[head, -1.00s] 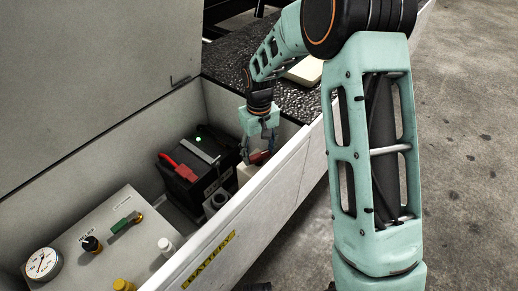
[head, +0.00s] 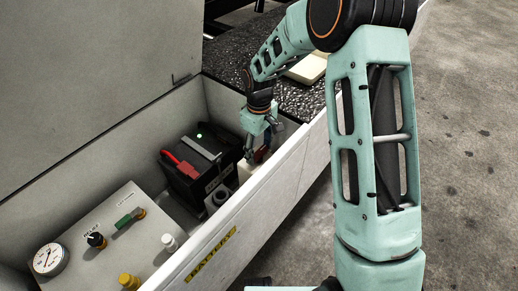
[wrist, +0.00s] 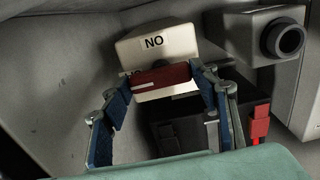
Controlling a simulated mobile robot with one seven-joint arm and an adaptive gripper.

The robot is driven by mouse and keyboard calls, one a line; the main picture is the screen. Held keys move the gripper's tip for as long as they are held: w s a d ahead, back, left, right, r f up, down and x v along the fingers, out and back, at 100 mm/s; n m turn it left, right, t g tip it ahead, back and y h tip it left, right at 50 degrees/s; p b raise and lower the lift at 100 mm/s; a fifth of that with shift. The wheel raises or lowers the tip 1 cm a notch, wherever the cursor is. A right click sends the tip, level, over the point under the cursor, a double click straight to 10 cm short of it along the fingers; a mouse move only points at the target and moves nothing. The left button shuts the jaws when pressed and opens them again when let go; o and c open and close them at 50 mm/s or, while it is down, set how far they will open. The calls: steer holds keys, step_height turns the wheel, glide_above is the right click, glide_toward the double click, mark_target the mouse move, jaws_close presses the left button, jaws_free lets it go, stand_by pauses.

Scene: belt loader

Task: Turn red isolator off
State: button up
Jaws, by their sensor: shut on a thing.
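The red isolator handle (wrist: 160,77), a flat red bar with a white stripe, sits in front of a cream box (wrist: 160,45) marked "NO" in the wrist view. My gripper (wrist: 163,82) has its blue-padded fingers at the two ends of the bar and is shut on it. The bar lies nearly level in that view and hides part of the box's lower lettering. In the head view my gripper (head: 263,146) reaches down over the cream box (head: 246,170) in the bay's far right corner. The handle is mostly hidden there by the fingers.
A black battery (head: 193,175) with a red clamp (head: 184,172) and a green light stands left of the box. A panel with a gauge (head: 50,260) and several knobs is nearer. The bay's front wall (head: 262,190) stands close beside my gripper.

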mark_target(259, 152)
steer(key=o, duration=1.1)
step_height(259, 152, up, 12)
steer(key=shift+r, duration=0.1)
